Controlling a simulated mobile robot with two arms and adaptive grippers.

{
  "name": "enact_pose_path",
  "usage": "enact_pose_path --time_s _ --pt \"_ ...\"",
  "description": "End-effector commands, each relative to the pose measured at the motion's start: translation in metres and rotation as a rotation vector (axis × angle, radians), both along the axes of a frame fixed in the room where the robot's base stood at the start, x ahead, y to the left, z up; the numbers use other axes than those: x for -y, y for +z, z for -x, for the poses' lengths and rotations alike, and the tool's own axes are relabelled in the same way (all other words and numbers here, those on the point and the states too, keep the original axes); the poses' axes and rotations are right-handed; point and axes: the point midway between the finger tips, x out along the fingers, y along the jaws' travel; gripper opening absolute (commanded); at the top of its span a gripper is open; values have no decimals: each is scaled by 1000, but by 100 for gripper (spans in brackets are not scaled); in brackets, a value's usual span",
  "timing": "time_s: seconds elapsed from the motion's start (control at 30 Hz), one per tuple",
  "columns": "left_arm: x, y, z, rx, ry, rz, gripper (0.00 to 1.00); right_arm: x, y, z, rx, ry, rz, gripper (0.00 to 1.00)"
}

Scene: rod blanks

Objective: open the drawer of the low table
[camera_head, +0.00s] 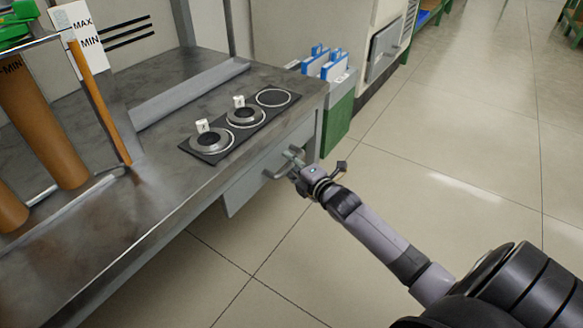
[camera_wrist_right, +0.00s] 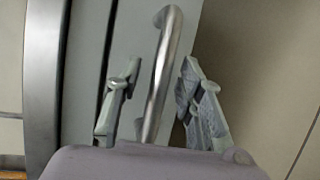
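The low table (camera_head: 180,185) is grey metal, with a drawer (camera_head: 250,184) under its top at the right end. The drawer front carries a bent metal bar handle (camera_head: 270,173), which also shows large in the right wrist view (camera_wrist_right: 163,75). My right gripper (camera_head: 294,163) is at the handle. In the right wrist view its two fingers (camera_wrist_right: 158,98) are spread, one on each side of the bar, with gaps visible between fingers and bar. A dark narrow gap runs between table edge and drawer front; I cannot tell whether the drawer is slightly out. My left gripper is not in view.
On the table lies a dark plate with round ringed places (camera_head: 240,120), two holding small discs with white tags. Brown rods (camera_head: 45,130) stand at the left. A green bin with blue-and-white boxes (camera_head: 338,110) stands beyond the table. Tiled floor (camera_head: 440,150) at right is clear.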

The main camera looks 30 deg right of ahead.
Motion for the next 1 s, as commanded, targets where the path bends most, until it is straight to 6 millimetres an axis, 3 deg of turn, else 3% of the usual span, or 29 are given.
enact_pose_path --time_s 0.2,0.7,1.0 --pt "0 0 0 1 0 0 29 0 0 0 -1 0 0 34" --pt "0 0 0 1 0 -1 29 0 0 0 -1 0 0 1" --pt "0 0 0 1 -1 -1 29 0 0 0 -1 0 1 0"
